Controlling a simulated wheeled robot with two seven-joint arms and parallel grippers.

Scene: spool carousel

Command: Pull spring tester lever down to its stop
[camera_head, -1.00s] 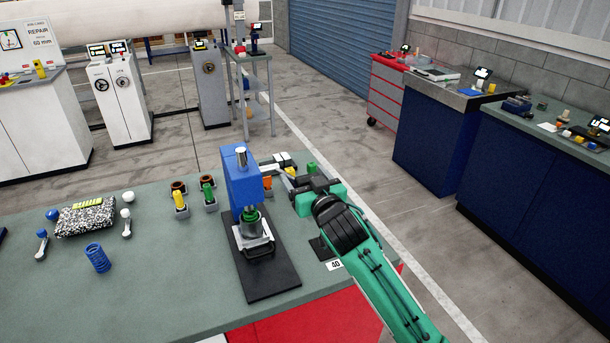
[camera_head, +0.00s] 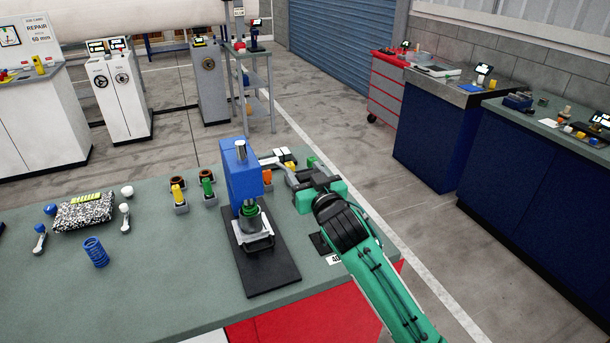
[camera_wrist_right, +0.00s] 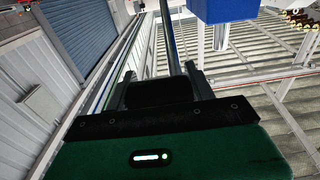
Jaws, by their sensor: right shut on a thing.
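The spring tester (camera_head: 238,172) has a blue upright head on a black base plate (camera_head: 268,272) on the green bench. A green part and a grey cup (camera_head: 251,222) sit under its head. My right gripper (camera_head: 297,183) is just right of the tester's head. In the right wrist view, my right gripper (camera_wrist_right: 160,78) is shut on a thin dark rod, the lever (camera_wrist_right: 169,38). The blue head (camera_wrist_right: 222,10) shows at the upper right there. The lever's grip end is hidden between the fingers. My left gripper is out of view.
On the bench (camera_head: 165,295), a blue spring (camera_head: 96,252), a speckled block (camera_head: 84,212) and small holders with yellow (camera_head: 178,194) and green (camera_head: 208,187) parts stand left of the tester. Blue cabinets (camera_head: 432,140) stand beyond the aisle at right.

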